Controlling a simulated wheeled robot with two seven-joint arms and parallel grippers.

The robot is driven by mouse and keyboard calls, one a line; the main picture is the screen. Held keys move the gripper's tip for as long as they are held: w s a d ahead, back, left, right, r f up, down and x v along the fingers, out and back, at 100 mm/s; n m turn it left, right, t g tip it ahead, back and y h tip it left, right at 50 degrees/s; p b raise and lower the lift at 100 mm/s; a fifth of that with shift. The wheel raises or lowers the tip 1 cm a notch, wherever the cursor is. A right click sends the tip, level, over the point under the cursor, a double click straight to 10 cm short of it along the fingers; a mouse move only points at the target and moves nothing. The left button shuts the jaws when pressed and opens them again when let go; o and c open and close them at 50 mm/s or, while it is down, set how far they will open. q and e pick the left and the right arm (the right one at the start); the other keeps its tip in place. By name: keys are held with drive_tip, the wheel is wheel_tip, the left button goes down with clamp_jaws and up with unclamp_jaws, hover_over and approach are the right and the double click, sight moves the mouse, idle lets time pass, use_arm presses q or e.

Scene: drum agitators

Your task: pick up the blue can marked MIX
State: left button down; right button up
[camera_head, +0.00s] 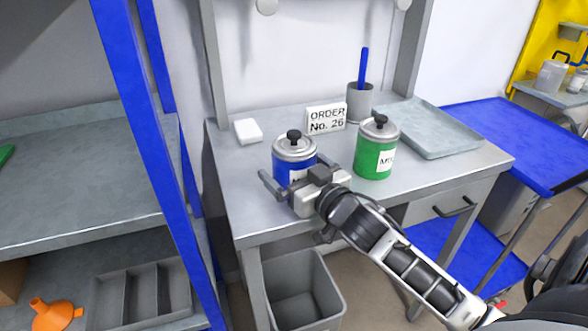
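The blue can (280,172) stands upright on the grey workbench, with a silver lid and black knob. Its white label is mostly hidden behind my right gripper; only the start of the lettering shows. My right gripper (297,168) comes in from the right, in front of the can. Its fingers are spread, one to each side of the can's lower part, and look wider apart than the can. I cannot tell whether either finger touches it. My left gripper is not in view.
A green can (370,158) with a similar lid stands close to the right. Behind are an order sign (326,118), a grey cup (359,103) with a blue stick, and a white block (248,131). A shallow tray (452,149) lies right. A blue post (150,130) stands left.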

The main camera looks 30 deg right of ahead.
drive_tip(key=c, duration=1.2)
drive_tip(key=shift+r, duration=0.1)
drive_tip(key=shift+c, duration=0.7)
drive_tip(key=shift+r, duration=0.1)
